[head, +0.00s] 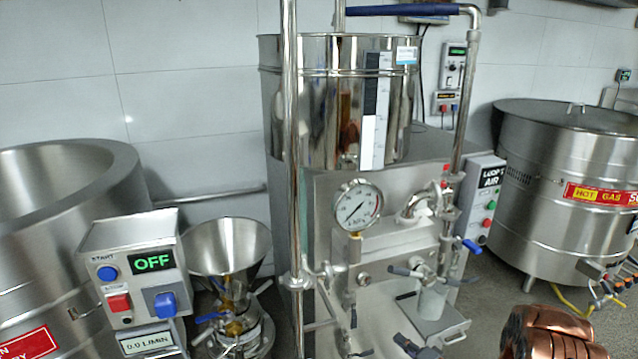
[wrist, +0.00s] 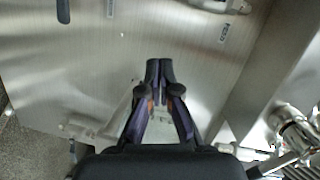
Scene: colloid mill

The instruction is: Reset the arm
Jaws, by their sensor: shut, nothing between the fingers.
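My gripper (wrist: 159,72) shows in the wrist view, its two dark fingers together at the tips with nothing between them. Behind the fingertips is a brushed metal panel (wrist: 100,55); I cannot tell how far away it is. In the head view the gripper cannot be made out. A copper-coloured part at the lower right edge there looks like a piece of my arm. The colloid mill (head: 330,215) stands in the middle of the head view, with a round pressure gauge (head: 358,205) and a steel hopper (head: 310,100) on top.
A control box (head: 132,262) reading OFF stands at front left, beside a steel funnel (head: 225,245) and a large vessel (head: 70,180). A "LOOP AIR" box (head: 484,200) and a hot gas vat (head: 565,170) stand right. Pipes and blue-handled valves (head: 472,246) stick out from the mill.

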